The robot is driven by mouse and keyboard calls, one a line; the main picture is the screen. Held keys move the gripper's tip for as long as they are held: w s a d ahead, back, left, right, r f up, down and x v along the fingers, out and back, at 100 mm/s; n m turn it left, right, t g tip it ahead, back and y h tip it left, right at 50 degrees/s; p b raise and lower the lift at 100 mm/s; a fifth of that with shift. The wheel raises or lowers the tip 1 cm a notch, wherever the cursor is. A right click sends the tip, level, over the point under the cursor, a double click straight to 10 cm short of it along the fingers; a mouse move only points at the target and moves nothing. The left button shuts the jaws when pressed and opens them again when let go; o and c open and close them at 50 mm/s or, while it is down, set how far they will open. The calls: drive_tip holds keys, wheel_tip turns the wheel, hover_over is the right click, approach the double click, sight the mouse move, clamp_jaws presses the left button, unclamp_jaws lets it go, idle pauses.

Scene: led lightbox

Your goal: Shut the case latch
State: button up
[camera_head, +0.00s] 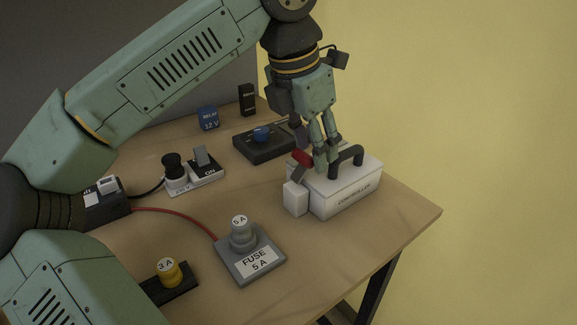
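The white case (345,193) labelled CONTROLLER sits at the right of the table, with a black handle (347,157) on its top. At its left end is a latch (298,173) with a grey lever and a red tip, raised at a slant above a small white block (295,198). My gripper (326,163) points down over the case top, between the red tip and the handle. Its fingers are close together beside the red tip. I cannot tell whether they touch it or whether anything is between them. The fingertips partly hide the case top and handle.
Behind the case is a dark box (262,148) with a blue knob. A grey fuse base (250,262) stands at the front, a switch strip (196,181) at the middle left, and blue and black blocks at the back. Bare wood (408,208) lies right of the case, up to the table edge.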

sight(302, 152)
drive_tip(key=o, duration=0.3)
drive_tip(key=shift+w+f, duration=0.1)
drive_tip(key=shift+p+v, duration=1.45)
drive_tip(key=shift+v, duration=0.65)
drive_tip(key=p+v, duration=0.3)
drive_tip(key=v, duration=0.1)
